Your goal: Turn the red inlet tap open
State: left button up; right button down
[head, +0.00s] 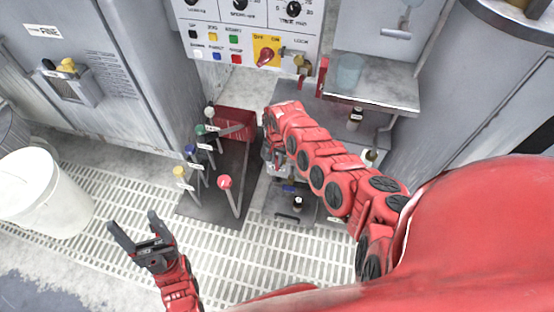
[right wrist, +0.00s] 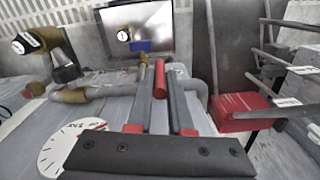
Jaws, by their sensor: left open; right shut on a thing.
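The red inlet tap's handle (right wrist: 160,80) shows in the right wrist view as a short red bar between my right gripper's fingers (right wrist: 162,72). The right gripper is shut on it. The pipework around the tap is grey and brass. In the head view my right gripper (head: 275,165) reaches down at the small pipe unit beside the lever stand, and my own arm hides the tap. My left gripper (head: 132,232) is open and empty over the floor grating at the lower left, well apart from the tap.
A stand with colour-knobbed levers, one with a pink-red knob (head: 224,182), is left of the right gripper. A white dial gauge (right wrist: 66,148) and a blue tap handle (right wrist: 141,45) are near the pipes. A white bucket (head: 40,195) stands at the left. A control panel (head: 250,30) is behind.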

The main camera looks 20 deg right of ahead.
jog(key=shift+s+d+r+p, duration=0.1)
jog(key=shift+s+r+p, duration=0.05)
jog(key=shift+p, duration=0.45)
jog(key=d+t+y, duration=0.1)
jog(key=y, duration=0.1)
jog(key=s+d+f+t+y, duration=0.1)
jog(key=y, duration=0.1)
jog(key=s+d+f+t+y, duration=0.1)
jog(key=t, duration=0.1)
jog(key=shift+s+d+y, duration=0.1)
jog(key=shift+d+y, duration=0.2)
jog(key=shift+y, duration=0.1)
jog(key=shift+r, duration=0.1)
